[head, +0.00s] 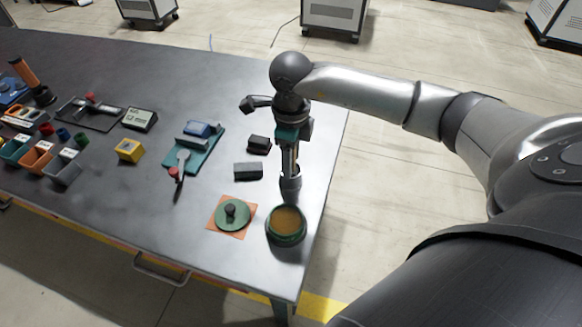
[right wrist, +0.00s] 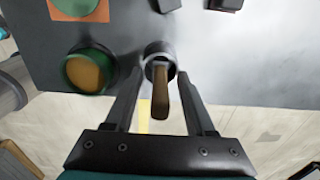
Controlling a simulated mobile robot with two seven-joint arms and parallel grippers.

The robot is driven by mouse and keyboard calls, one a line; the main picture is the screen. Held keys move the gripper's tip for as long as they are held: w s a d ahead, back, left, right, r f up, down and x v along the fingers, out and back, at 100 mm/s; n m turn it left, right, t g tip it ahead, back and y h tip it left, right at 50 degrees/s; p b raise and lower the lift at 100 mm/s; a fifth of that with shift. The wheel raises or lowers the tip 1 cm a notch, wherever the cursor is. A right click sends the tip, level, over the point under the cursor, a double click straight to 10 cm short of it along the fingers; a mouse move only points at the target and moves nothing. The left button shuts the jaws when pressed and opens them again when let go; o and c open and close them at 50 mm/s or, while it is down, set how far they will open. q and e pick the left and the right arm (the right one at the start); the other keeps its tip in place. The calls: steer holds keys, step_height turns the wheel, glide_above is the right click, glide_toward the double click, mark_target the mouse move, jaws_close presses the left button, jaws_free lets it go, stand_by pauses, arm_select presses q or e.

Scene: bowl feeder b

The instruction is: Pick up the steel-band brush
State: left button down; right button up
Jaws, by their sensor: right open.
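A brush with a brown wooden handle (right wrist: 160,92) stands in a round grey cup (right wrist: 152,50) near the table's right edge. The cup also shows in the head view (head: 291,190). Its band and bristles are hidden, so I cannot confirm a steel band. My right gripper (right wrist: 159,80) is open, pointing down over the cup. Its two fingers stand on either side of the handle, with visible gaps. In the head view the right gripper (head: 290,165) hides most of the handle. My left gripper is not in view.
A green round dish with tan contents (head: 286,224) stands close in front of the cup. A green knobbed lid (head: 232,213) lies on an orange square beside it. Dark blocks (head: 248,171) lie left of the gripper. The table's right edge is close by.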

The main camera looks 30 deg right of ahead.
steer(key=shift+c, duration=0.2)
jaws_close()
steer(key=shift+r, duration=0.2)
stand_by(0.4)
step_height(320, 180, up, 20)
steer(key=p, duration=0.2)
